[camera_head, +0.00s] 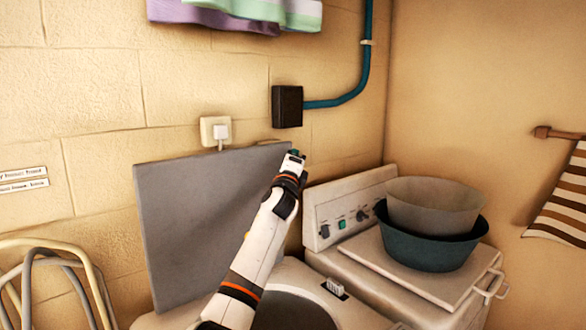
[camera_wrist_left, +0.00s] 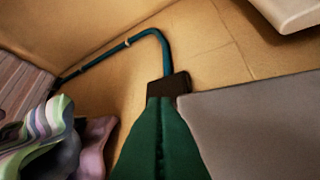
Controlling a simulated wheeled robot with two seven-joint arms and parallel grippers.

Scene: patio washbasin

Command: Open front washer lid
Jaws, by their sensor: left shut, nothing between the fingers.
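A flat grey lid (camera_head: 195,225) stands upright, tilted back near the wall, behind a white washer (camera_head: 345,312) with a dark round opening. The lid also shows at the right of the left wrist view (camera_wrist_left: 265,125). My left gripper (camera_head: 294,156) is shut and empty, raised at the lid's upper right corner. Its green fingers (camera_wrist_left: 160,108) are pressed together in the left wrist view. I cannot tell whether they touch the lid. My arm hides the lid's lower right part and some of the washer. My right gripper is out of view.
A second white machine (camera_head: 352,205) with knobs stands to the right, with a grey basin inside a teal basin (camera_head: 432,245) on its top. A black wall box (camera_head: 287,106) with a teal pipe (camera_head: 345,97) is just above my gripper. Cloths (camera_head: 245,12) hang above; hoses (camera_head: 55,262) are at left.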

